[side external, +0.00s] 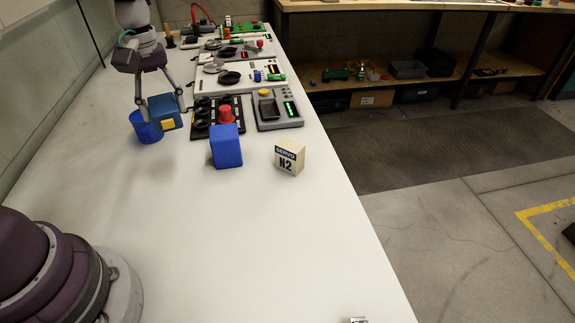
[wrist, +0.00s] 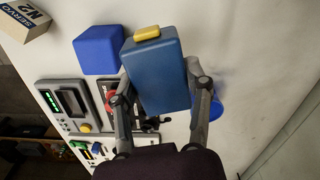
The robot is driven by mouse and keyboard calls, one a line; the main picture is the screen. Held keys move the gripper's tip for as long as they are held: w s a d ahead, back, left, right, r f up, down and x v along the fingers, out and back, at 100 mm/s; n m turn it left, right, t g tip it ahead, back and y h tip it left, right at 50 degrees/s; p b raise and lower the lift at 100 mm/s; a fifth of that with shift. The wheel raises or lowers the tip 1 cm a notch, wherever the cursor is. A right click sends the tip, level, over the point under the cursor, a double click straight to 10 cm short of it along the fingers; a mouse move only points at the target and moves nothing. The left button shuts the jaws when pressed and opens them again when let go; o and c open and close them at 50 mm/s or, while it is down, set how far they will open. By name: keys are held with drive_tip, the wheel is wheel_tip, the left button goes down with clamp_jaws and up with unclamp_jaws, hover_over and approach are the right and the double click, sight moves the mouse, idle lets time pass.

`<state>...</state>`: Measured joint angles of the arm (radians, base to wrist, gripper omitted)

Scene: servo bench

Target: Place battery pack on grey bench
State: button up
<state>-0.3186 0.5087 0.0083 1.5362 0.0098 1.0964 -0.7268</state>
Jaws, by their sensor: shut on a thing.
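The battery pack, a blue box with a yellow block on one end (side external: 160,109), is between the fingers of my gripper (side external: 161,100). In the wrist view the pack (wrist: 155,75) fills the middle, with a finger of my gripper (wrist: 157,68) shut against each side. The grey bench (side external: 240,235) is a long pale surface below. The pack appears held above the bench, near a blue cup (side external: 146,131); the exact gap is hard to tell. In the wrist view the cup (wrist: 216,107) is partly hidden behind a finger.
A blue cube (side external: 226,148) and a cream box marked N2 (side external: 289,157) stand to the right. A black panel with a red button (side external: 226,114) and a grey device with a green display (side external: 278,112) lie behind them. The near bench is largely clear.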

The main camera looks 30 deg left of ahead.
sight(161, 169)
drive_tip(key=d+r+m, duration=0.4)
drive_tip(key=d+m, duration=0.5)
drive_tip(key=m, duration=0.3)
drive_tip(key=a+f+n, duration=0.1)
drive_tip(key=a+n, duration=0.1)
drive_tip(key=a+f+n, duration=0.1)
drive_tip(key=a+n, duration=0.1)
drive_tip(key=n, duration=0.1)
drive_tip(key=a+f+n, duration=0.1)
drive_tip(key=a+n, duration=0.1)
drive_tip(key=n, duration=0.1)
drive_tip(key=shift+w+a, duration=0.25)
drive_tip(key=s+a+f+n, duration=0.2)
drive_tip(key=a+n, duration=0.5)
drive_tip(key=n, duration=0.4)
drive_tip(key=shift+s+a+f, duration=0.3)
drive_tip(key=shift+s+f, duration=0.1)
drive_tip(key=shift+f, duration=0.4)
wheel_tip(161, 169, down, 10)
drive_tip(key=shift+r, duration=0.2)
drive_tip(key=shift+f, duration=0.1)
drive_tip(key=o, duration=1.2)
